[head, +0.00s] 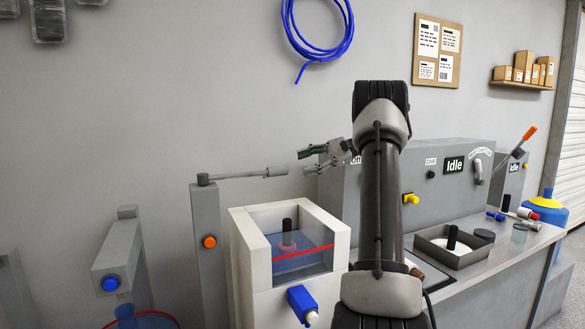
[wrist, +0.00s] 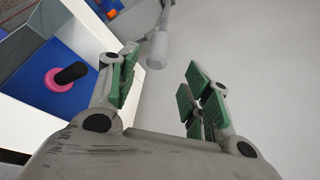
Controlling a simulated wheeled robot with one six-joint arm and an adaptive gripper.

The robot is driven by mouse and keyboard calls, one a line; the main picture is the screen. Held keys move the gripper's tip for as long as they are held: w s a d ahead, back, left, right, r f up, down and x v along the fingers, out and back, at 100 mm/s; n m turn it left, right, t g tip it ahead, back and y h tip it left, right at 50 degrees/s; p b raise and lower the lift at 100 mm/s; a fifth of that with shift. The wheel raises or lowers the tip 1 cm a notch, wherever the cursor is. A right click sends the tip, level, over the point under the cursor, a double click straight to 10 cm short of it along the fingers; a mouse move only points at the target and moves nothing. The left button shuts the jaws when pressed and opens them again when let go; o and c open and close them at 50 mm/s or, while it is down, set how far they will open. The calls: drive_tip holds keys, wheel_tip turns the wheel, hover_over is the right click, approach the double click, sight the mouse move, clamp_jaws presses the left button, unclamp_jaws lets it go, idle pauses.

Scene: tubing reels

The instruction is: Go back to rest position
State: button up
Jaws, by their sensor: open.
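My gripper (head: 308,159) is open and empty, with green pads on its fingers. In the head view it points left, in the air above the white box and close to the tip of a grey lever (head: 245,174). In the wrist view the gripper (wrist: 161,92) has its fingers spread, and the lever's rounded end (wrist: 157,50) shows beyond and between them.
A white-walled box (head: 244,240) holds blue liquid and a pink disc with a black knob (wrist: 68,78). A grey console (head: 440,185) reads Idle. A metal tray (head: 454,255) stands on the counter at right. Blue tubing (head: 291,35) hangs on the wall.

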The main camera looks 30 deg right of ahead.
drive_tip(key=shift+v, duration=0.75)
